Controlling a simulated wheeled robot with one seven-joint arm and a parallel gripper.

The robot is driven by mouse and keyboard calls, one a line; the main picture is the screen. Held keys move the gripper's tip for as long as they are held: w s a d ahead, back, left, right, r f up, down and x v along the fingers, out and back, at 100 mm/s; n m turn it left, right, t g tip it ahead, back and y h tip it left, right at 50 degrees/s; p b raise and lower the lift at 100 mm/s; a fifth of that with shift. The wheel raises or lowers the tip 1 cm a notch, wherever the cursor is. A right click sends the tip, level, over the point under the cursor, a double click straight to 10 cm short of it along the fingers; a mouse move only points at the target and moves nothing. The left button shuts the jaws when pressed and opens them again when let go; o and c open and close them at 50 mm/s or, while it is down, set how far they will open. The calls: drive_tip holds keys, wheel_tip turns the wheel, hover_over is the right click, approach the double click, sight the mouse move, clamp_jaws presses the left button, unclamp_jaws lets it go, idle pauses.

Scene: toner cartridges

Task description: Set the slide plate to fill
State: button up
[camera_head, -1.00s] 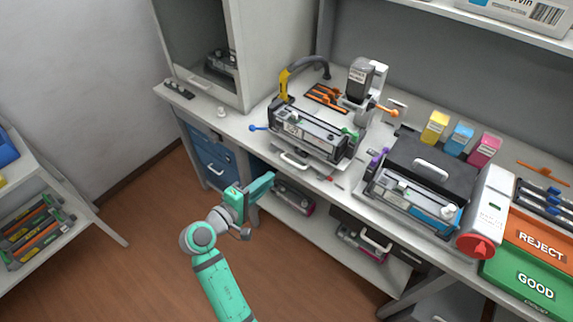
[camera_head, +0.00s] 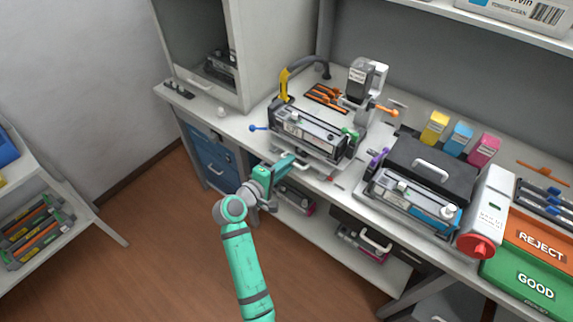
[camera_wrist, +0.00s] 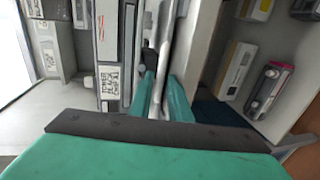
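The filling station (camera_head: 310,130) stands on the bench, with a cartridge lying in it. Its slide plate shows as a pale plate (camera_head: 322,165) under the cartridge, with a white handle at the front edge. My gripper (camera_head: 288,160) is at that front edge and covers most of the handle in the head view. In the wrist view my two teal fingers (camera_wrist: 163,97) stand apart on either side of the white handle bar (camera_wrist: 161,100). A gap seems to remain beside the bar. The plate's position marks are too small to read.
A yellow-and-black hose (camera_head: 285,82) and a powder hopper (camera_head: 361,78) rise behind the station. A second station with a black cover (camera_head: 430,165) stands to the right. Cartridges lie on the shelf below (camera_head: 298,200). The floor in front is clear.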

sight(299, 152)
clamp_jaws()
drive_tip(key=x, duration=0.3)
drive_tip(key=r+x, duration=0.1)
drive_tip(key=x, duration=0.2)
drive_tip(key=r+x, duration=0.1)
drive_tip(key=x, duration=0.2)
drive_tip(key=shift+w+d, duration=0.2)
drive_tip(key=shift+w, duration=0.2)
drive_tip(key=shift+a, duration=0.2)
unclamp_jaws()
drive_tip(key=shift+d, duration=0.15)
drive_tip(key=shift+s, duration=0.35)
drive_tip(key=v, duration=1)
drive_tip(key=shift+a, duration=0.25)
